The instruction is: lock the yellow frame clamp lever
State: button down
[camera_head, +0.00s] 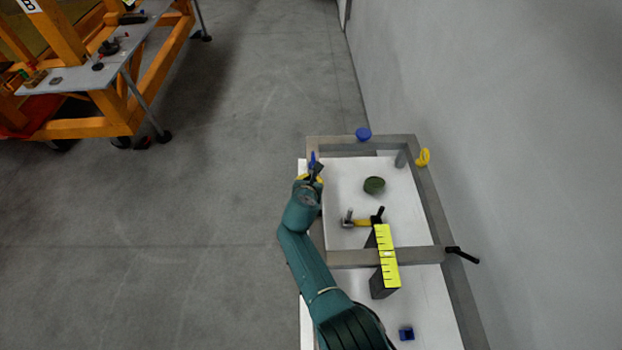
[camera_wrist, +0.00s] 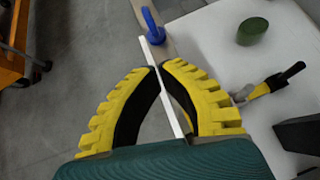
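A yellow lever (camera_head: 423,157) stands on the far right corner of the grey metal frame (camera_head: 432,195), beside a grey post. It is not visible in the wrist view. A second yellow piece with a black handle, a small clamp (camera_head: 362,222), lies inside the frame; it also shows at the right of the wrist view (camera_wrist: 262,89). My gripper (camera_head: 313,172) is above the frame's far left corner, well left of the yellow lever. In the wrist view its yellow-ridged fingers (camera_wrist: 161,68) curve inward with tips almost together, and nothing shows held between them.
A blue lever (camera_wrist: 150,22) is close ahead of my fingertips. Another blue knob (camera_head: 363,134) is on the far bar. A green round object (camera_head: 374,185) and a yellow-topped block (camera_head: 387,255) are on the white table (camera_head: 345,190). A wall rises at right; floor is free at left.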

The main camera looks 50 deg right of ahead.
notch_tip(320, 180, up, 10)
jog(key=w+p, duration=0.1)
jog(key=p, duration=0.7)
jog(key=shift+a, duration=0.35)
jog(key=shift+w, duration=0.1)
